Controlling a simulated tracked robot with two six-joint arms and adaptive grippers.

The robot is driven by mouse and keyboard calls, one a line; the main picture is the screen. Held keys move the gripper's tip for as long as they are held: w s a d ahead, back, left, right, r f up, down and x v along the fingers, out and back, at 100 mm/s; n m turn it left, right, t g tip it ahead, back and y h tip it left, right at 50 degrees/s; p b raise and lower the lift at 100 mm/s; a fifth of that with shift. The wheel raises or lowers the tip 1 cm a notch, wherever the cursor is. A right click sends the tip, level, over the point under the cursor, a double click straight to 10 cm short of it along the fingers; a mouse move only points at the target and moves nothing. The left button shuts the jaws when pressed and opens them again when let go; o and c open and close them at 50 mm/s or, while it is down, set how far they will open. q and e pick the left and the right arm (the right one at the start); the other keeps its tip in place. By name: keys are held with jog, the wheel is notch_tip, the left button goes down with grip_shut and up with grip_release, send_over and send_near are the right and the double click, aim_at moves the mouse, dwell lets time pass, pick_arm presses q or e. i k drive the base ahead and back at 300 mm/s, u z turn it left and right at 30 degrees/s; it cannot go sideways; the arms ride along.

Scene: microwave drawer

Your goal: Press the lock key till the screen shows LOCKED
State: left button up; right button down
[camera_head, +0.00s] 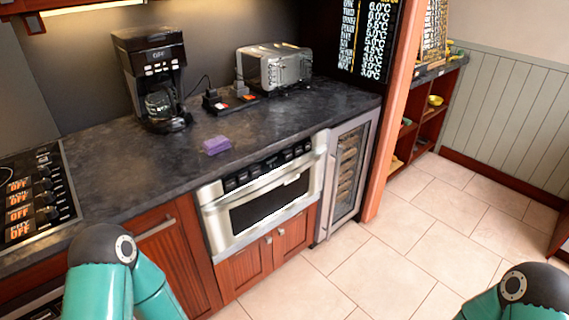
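The microwave drawer (264,198) is set under the dark counter, with a steel front, a dark window and a shut door. Its black control strip (268,165) runs along the top edge with several small keys. The lock key and the screen text are too small to make out. My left arm shows at the lower left and my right arm at the lower right, both as green links with dark joints. Neither gripper is in view, and both visible arm parts are apart from the microwave.
A purple sponge (217,145) lies on the counter (110,170) above the microwave. A coffee maker (152,80) and a toaster (273,67) stand behind. A wine cooler (346,172) is right of the microwave, a cooktop (38,195) far left. The tiled floor (400,245) is clear.

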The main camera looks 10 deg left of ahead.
aim_at(256, 171)
jog(key=u, duration=0.15)
jog(key=i, duration=1)
jog(key=u, duration=0.8)
